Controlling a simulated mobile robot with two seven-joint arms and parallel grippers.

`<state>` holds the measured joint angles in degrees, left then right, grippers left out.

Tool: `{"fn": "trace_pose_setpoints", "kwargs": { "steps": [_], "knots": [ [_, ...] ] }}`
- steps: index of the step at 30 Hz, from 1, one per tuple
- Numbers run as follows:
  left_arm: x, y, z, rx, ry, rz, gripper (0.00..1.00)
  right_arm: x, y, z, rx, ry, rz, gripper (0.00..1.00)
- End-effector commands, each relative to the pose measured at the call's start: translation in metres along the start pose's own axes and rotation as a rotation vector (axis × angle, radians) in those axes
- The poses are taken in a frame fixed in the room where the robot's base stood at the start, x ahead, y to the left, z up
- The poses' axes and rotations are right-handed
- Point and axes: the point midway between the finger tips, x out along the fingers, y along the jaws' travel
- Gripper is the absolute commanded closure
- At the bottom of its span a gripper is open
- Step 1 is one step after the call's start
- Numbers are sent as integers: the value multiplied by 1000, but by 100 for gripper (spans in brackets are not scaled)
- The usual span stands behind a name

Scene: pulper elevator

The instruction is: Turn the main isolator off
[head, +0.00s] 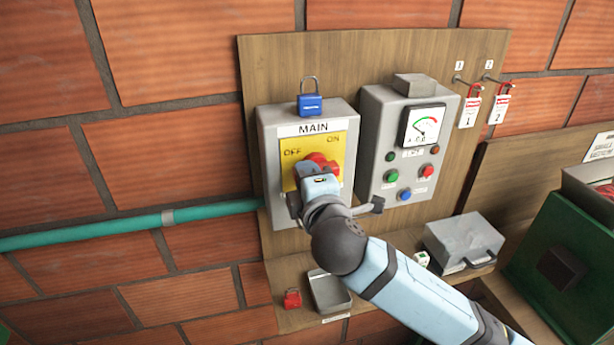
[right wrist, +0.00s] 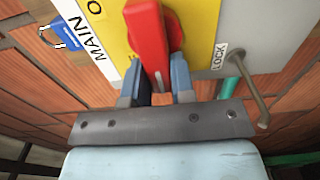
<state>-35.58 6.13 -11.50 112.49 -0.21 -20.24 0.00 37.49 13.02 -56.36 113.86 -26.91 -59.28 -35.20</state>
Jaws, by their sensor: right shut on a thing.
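The main isolator is a grey box (head: 268,150) labelled MAIN, with a yellow plate (head: 340,140) marked OFF on the left and ON on the right. Its red rotary handle (head: 333,166) is partly hidden behind my right gripper (head: 308,178) in the head view. In the right wrist view, the red handle (right wrist: 147,40) lies between the two fingers of my right gripper (right wrist: 159,85), which is shut on it. The handle's exact angle against the marks is hard to tell. My left gripper is not in view.
A blue padlock (head: 311,104) is on top of the box. A LOCK label (right wrist: 219,56) and metal rod (right wrist: 250,90) are close to the gripper. A meter panel (head: 376,110) stands to the right.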

Motion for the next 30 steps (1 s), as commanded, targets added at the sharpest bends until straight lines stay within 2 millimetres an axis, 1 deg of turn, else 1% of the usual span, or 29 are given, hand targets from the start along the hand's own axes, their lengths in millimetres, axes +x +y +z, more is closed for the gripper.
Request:
{"fn": "trace_pose_setpoints", "kwargs": {
  "steps": [2, 3, 6, 14, 17, 20, 25, 30],
  "knots": [
    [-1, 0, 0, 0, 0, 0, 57, 0, 0, 0, -3, -1, 1, 100],
    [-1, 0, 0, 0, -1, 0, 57, 0, 0, 0, -3, -1, 1, 72],
    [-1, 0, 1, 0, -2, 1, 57, 0, 0, 0, -2, -1, 1, 51],
    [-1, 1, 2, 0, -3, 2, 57, 0, 0, 0, -1, 0, 0, 51],
    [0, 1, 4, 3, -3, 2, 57, -6, -1, 0, 0, 0, 0, 51],
    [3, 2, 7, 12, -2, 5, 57, -19, -2, 0, 1, 2, 1, 51],
    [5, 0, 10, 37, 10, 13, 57, -56, -4, 0, 1, 2, 1, 51],
    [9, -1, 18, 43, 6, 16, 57, -95, -3, 0, 2, 3, 0, 51]
  ]
}}
